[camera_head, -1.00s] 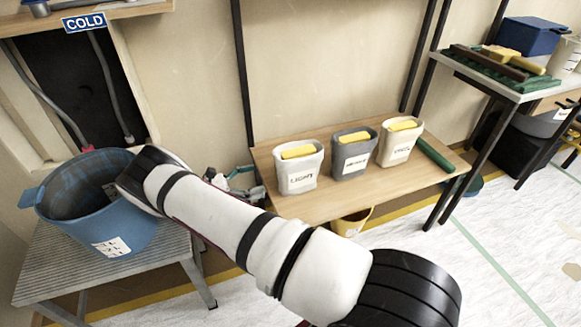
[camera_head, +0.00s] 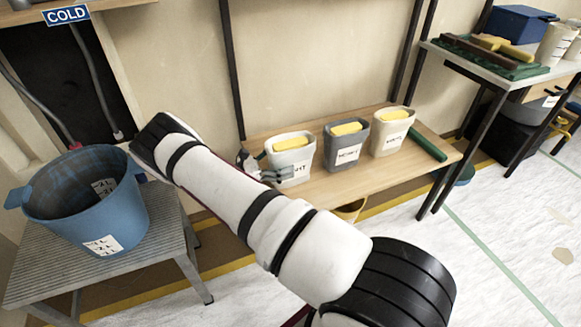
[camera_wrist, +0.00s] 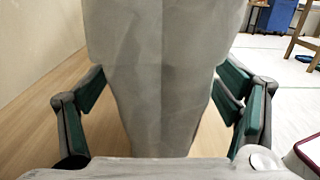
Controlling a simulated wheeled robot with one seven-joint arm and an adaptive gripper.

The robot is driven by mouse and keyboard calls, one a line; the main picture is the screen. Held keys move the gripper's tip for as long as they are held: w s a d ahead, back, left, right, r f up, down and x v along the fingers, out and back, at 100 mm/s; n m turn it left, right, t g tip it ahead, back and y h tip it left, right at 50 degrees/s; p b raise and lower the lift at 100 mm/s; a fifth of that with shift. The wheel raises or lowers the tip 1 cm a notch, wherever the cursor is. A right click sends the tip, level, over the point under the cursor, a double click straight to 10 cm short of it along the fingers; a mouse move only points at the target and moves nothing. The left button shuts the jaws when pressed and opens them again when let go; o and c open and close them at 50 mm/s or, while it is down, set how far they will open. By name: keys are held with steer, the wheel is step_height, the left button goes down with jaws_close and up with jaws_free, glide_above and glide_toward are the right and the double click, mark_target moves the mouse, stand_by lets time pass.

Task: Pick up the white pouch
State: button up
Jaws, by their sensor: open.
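The white pouch (camera_head: 297,148), with a yellow block in its top, stands upright at the left end of the low wooden shelf. Its front label is partly covered by my gripper (camera_head: 277,174). My gripper is at the pouch's left side, with its fingers open. In the wrist view the pouch (camera_wrist: 160,70) fills the middle, its pale side wall between the two green-padded fingers. Gaps show between the pads and the wall, at least low down. Whether either pad touches it is unclear.
A grey pouch (camera_head: 346,150) and a cream pouch (camera_head: 391,136) stand close to its right. A green roll (camera_head: 428,143) lies at the shelf's right end. A dark upright post (camera_head: 232,70) stands behind on the left. A blue bucket (camera_head: 128,215) sits on a grey stool (camera_head: 170,245).

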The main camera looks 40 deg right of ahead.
steer(key=shift+x, duration=0.8)
steer(key=c, duration=1.7)
steer(key=shift+c, duration=0.6)
steer(key=shift+r, duration=0.5)
steer(key=s+r+p, duration=0.1)
steer(key=s+p, duration=0.1)
steer(key=s, duration=0.3)
steer(key=s+r+p, duration=0.1)
steer(key=s, duration=0.4)
steer(key=s+a+r+p, duration=0.1)
steer(key=s+r+p, duration=0.1)
steer(key=s, duration=0.4)
steer(key=shift+p, duration=0.35)
steer(key=shift+a+r, duration=0.1)
